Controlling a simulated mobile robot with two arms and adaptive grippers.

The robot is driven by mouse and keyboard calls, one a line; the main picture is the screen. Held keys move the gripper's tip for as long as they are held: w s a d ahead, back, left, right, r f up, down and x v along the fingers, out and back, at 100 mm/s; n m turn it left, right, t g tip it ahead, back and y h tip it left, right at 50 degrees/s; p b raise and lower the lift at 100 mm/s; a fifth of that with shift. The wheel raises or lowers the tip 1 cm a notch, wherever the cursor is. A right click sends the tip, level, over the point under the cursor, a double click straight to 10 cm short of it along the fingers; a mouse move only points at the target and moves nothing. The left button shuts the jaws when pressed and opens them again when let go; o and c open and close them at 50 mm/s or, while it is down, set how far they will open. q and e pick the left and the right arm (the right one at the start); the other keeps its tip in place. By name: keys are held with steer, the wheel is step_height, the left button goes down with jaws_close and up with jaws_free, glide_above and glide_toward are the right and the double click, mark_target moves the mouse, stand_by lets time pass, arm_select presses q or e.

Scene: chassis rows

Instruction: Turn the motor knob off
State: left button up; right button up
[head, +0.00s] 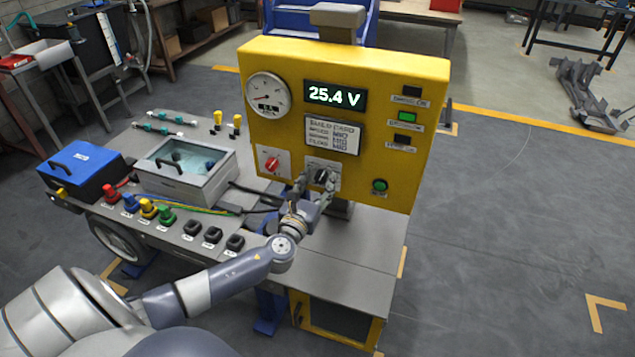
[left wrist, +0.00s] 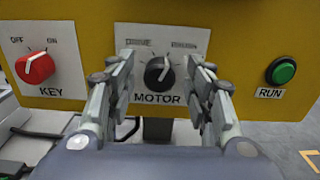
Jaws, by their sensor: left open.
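The motor knob (left wrist: 159,73) is black with a white pointer line, on a white plate labelled MOTOR on the yellow panel (head: 300,65). In the left wrist view the pointer leans up and to the right. The plate's upper labels are too small to read surely. My left gripper (left wrist: 161,75) is open, with one finger on each side of the knob. I see gaps between the fingers and the knob. In the head view the knob (head: 321,176) shows between the fingers of my left gripper (head: 317,184). My right gripper is not in view.
A red key switch (left wrist: 35,68) sits left of the knob and a green RUN button (left wrist: 281,71) sits right of it. The panel display (head: 335,96) reads 25.4 V. Coloured connectors and a blue box (head: 85,165) stand on the cart's left side.

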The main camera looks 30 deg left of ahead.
arm_select(q)
steer(key=c, duration=1.1)
